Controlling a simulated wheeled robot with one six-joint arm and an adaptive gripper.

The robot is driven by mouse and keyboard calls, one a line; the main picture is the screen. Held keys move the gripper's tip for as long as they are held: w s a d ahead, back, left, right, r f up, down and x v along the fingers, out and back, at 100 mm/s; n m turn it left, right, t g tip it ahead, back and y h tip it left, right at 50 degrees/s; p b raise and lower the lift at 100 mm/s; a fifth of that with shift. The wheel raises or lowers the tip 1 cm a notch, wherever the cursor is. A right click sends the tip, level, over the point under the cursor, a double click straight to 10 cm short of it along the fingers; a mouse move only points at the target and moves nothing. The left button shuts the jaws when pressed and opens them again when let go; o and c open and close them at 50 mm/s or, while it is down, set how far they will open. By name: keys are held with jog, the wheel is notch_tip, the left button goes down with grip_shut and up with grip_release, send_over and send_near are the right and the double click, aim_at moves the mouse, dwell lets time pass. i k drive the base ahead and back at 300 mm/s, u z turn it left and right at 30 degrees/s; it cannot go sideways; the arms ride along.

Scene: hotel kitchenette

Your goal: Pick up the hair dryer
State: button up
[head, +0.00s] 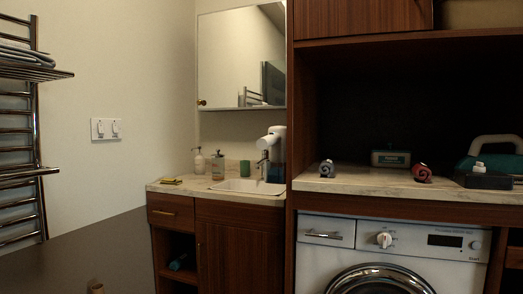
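I cannot pick out the hair dryer with certainty. A white, barrel-shaped thing (271,140) stands at the right end of the sink, against the cabinet side, and may be it; its lower part is partly hidden by the tap. A small teal and dark item (178,262) lies in the open shelf under the sink counter, too dark to identify. My gripper is not in view.
The sink (240,187) has bottles (217,166) behind it and a yellow item (172,181) at left. The right counter (350,185) holds grey (327,169) and red (422,173) items above a washing machine (385,255). A towel rack (40,150) juts out at left.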

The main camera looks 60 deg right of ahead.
aim_at(272, 156)
jog(key=z, duration=0.65)
jog(key=i, duration=1.05)
jog(key=z, duration=0.95)
